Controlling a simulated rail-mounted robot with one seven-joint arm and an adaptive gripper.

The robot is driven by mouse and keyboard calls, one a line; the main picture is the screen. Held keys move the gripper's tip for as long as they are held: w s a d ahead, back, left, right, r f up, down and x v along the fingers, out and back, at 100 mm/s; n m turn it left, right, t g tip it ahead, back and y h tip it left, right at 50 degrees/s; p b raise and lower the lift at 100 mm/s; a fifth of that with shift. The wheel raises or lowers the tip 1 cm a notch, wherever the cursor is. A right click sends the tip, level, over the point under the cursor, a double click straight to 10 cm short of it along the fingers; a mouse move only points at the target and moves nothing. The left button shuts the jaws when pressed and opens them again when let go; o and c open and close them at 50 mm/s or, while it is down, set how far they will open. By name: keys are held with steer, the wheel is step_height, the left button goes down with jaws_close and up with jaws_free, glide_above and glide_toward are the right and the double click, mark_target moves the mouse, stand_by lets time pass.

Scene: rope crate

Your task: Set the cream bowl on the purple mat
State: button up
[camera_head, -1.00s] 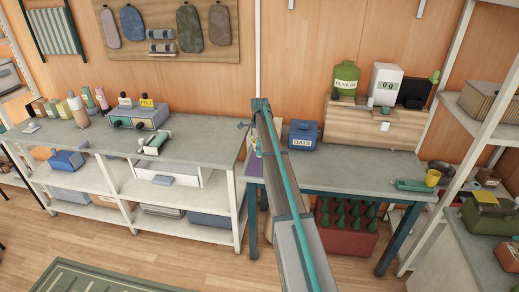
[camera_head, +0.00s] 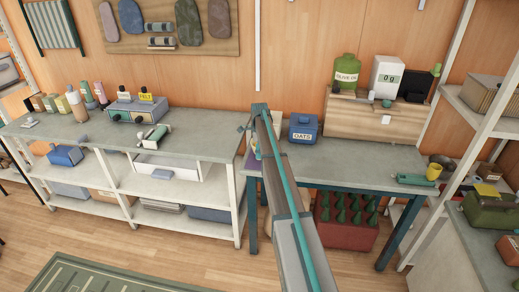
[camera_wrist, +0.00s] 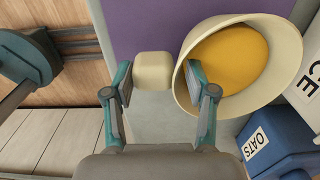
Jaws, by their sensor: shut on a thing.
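The cream bowl (camera_wrist: 181,91) has a yellow inside and shows at the right of the wrist view, its opening turned toward the camera. A cream block-like piece (camera_wrist: 153,70) of the same colour adjoins its left side. My gripper (camera_wrist: 160,80) has this piece and the bowl's left rim between its fingers; the right finger overlaps the bowl. The exact contact is hard to see. The purple mat (camera_wrist: 150,25) lies behind the bowl and piece; I cannot tell whether they touch it. In the head view my arm hides the bowl and most of the gripper.
A blue OATS container (camera_head: 304,128) stands on the table (camera_head: 370,160), close to the bowl's right in the wrist view. A wooden unit (camera_head: 375,122) with an olive oil container (camera_head: 346,72) stands behind. A grey workbench (camera_head: 200,135) is at left. The table's front middle is clear.

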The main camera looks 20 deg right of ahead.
steer(key=shift+f, duration=0.6)
stand_by(0.7)
steer(key=o, duration=1.6)
steer(key=shift+o, duration=0.2)
step_height(320, 180, up, 12)
